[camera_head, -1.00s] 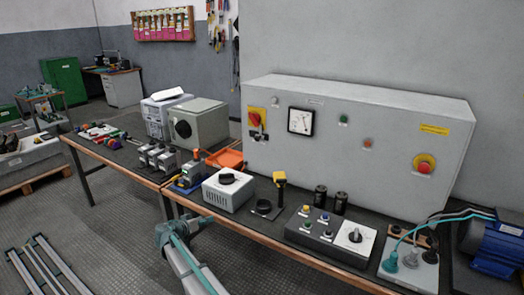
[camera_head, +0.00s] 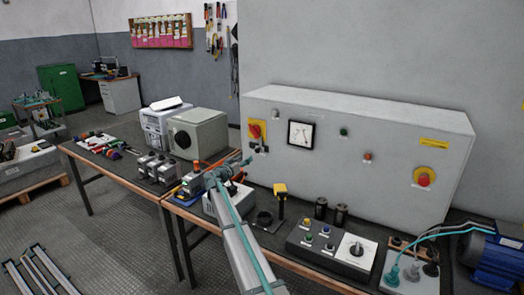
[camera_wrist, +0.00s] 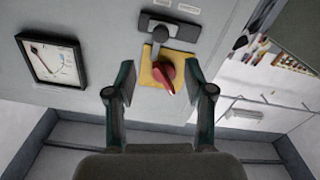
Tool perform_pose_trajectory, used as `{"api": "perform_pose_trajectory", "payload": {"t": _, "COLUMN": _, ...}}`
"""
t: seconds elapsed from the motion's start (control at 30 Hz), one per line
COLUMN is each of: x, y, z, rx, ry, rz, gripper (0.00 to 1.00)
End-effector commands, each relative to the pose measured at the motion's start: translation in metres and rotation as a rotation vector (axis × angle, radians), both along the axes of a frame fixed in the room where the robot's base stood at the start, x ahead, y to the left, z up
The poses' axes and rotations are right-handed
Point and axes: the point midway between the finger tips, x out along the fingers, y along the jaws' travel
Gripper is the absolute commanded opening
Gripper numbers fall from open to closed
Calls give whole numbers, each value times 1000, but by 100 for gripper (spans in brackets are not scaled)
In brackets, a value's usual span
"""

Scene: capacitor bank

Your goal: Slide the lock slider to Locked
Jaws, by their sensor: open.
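The lock slider (camera_wrist: 160,34) is a dark plate with a grey tab, close above the red rotary handle (camera_wrist: 166,72) on its yellow plate in the wrist view. The yellow plate with its red handle also shows on the cabinet front in the head view (camera_head: 254,130). Small dark parts sit just below it there, too small to read. My gripper (camera_wrist: 162,92) is open and empty, its two fingers either side of the red handle in the picture. Contact cannot be told. In the head view my gripper (camera_head: 236,167) is in front of the cabinet's lower left.
The grey cabinet (camera_head: 370,188) carries a meter (camera_head: 301,134), buttons and an emergency stop (camera_head: 424,177). Below my gripper are a white dial box (camera_head: 210,207), a yellow-topped post (camera_head: 280,189) and a control box (camera_head: 316,238).

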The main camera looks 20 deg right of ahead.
Motion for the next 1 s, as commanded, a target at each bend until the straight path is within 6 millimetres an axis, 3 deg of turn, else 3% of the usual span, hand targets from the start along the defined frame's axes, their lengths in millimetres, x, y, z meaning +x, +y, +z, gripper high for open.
{"api": "perform_pose_trajectory", "payload": {"t": 0.27, "x": 17, "y": -23, "z": 1, "rx": -1, "ry": 2, "rz": -1, "gripper": 53}}
{"api": "perform_pose_trajectory", "payload": {"t": 0.7, "x": 60, "y": -85, "z": 1, "rx": 0, "ry": 1, "rz": 0, "gripper": 53}}
{"api": "perform_pose_trajectory", "payload": {"t": 1.0, "x": 67, "y": -97, "z": -1, "rx": 0, "ry": 1, "rz": 0, "gripper": 53}}
